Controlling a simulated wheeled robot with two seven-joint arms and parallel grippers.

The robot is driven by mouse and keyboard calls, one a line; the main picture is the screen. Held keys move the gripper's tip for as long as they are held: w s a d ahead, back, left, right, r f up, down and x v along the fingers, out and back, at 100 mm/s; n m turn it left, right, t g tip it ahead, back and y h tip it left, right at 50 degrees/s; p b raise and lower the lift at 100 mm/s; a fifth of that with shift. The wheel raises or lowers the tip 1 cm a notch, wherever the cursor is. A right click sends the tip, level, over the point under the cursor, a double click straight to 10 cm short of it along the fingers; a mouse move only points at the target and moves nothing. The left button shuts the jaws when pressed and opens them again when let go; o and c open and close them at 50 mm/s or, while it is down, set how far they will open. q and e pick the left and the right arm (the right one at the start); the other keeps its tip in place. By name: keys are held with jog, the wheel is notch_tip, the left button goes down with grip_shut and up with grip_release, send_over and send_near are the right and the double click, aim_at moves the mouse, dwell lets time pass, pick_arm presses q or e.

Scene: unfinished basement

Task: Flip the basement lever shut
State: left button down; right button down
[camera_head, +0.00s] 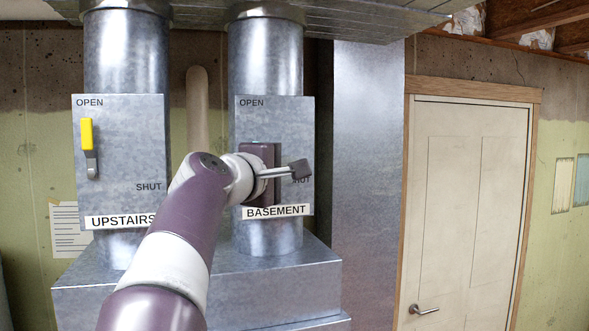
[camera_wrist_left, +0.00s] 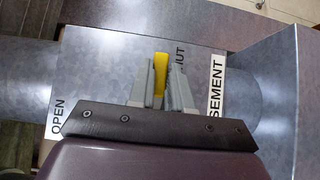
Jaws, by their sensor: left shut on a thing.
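The basement lever's yellow handle (camera_wrist_left: 160,72) shows in the left wrist view, between the two fingers of my left gripper (camera_wrist_left: 165,88), which is shut on it. The handle lies roughly sideways on the metal panel (camera_wrist_left: 95,75), near the partly covered SHUT label and away from OPEN. In the head view my left gripper (camera_head: 298,170) is in front of the BASEMENT panel (camera_head: 246,120), just above its BASEMENT label (camera_head: 276,211). There the gripper and arm hide the lever, and SHUT is partly covered. My right gripper is not in view.
The UPSTAIRS panel (camera_head: 120,120) stands to the left, its yellow lever (camera_head: 87,134) pointing up toward OPEN. Round metal ducts (camera_head: 265,55) run behind both panels, above a metal box (camera_head: 300,285). A wide metal duct (camera_head: 365,180) and a closed door (camera_head: 455,200) are to the right.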

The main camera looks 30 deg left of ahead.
pick_arm(q)
jog(key=c, duration=1.3)
grip_release()
jog(key=shift+o, duration=1.3)
jog(key=shift+w, duration=0.15)
jog(key=s+p, duration=0.2)
jog(key=s, duration=1)
jog(key=shift+s+d, duration=0.3)
jog(key=shift+d, duration=0.15)
